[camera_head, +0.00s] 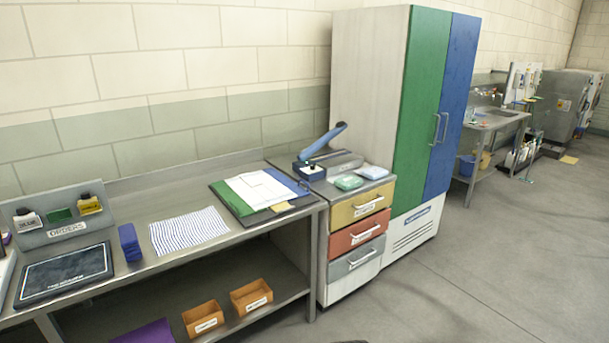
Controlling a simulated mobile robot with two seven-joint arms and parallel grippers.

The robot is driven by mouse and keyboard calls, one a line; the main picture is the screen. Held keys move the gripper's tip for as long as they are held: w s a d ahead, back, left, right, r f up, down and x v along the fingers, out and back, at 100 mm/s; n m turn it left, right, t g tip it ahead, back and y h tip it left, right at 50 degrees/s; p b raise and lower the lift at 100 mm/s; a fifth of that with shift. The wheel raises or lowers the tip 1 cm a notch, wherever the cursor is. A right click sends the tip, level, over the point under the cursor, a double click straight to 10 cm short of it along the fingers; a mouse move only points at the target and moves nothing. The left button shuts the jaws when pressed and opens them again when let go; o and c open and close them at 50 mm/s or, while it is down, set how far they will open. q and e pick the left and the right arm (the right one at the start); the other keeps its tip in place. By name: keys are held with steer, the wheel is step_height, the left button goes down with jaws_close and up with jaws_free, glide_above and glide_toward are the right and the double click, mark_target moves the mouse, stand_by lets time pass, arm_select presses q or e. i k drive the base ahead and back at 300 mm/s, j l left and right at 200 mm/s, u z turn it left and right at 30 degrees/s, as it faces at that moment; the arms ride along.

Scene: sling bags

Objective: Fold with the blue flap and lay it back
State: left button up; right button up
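A flat board lies on the metal bench at its right end. Its green part (228,201) shows along the left and its blue flap (289,181) shows along the right and back right. The blue flap appears to lie flat. A white sheet or cloth (258,187) lies across the middle of the board, with thin lines on it. A small tan piece (283,207) sits at the board's front edge. Neither of my grippers is in view, and nothing is seen touching the board.
A striped cloth (188,231), a blue block (129,243), a dark slate (64,275) and an orders stand (66,229) are on the bench (170,266). A blue-handled press (322,150) stands behind right on a drawer cabinet (341,285). Orange bins (251,297) sit on the lower shelf.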

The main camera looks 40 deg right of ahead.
mark_target(301, 192)
steer(key=i+l, duration=0.15)
steer(key=l, duration=0.3)
steer(key=i+l+u, duration=0.1)
steer(key=l, duration=0.35)
steer(key=i+l, duration=0.15)
steer(key=l, duration=0.25)
steer(key=i+l+u, duration=0.1)
steer(key=l, duration=0.35)
steer(key=i+l, duration=0.15)
steer(key=l, duration=0.35)
steer(key=i+l+u, duration=0.1)
steer(key=l, duration=0.35)
steer(key=i+l, duration=0.1)
steer(key=l, duration=0.35)
